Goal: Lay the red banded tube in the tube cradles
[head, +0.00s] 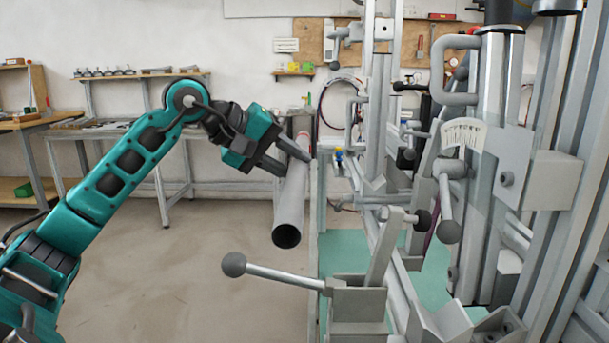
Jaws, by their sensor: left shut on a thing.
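A long grey tube (290,200) hangs in the air just left of the metal frame jig (385,165). Its open dark end points toward me, and a reddish band shows near its far end. My left gripper (288,163) is shut on the tube toward its far half, with a finger on each side. The tube is apart from the floor; whether it touches the jig's near side I cannot tell. My right gripper is not in view.
A lever with a round knob (234,264) sticks out left from the jig, below the tube's near end. More clamp handles and uprights crowd the right side. A workbench (100,133) stands at the back left. The floor (170,265) at left is clear.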

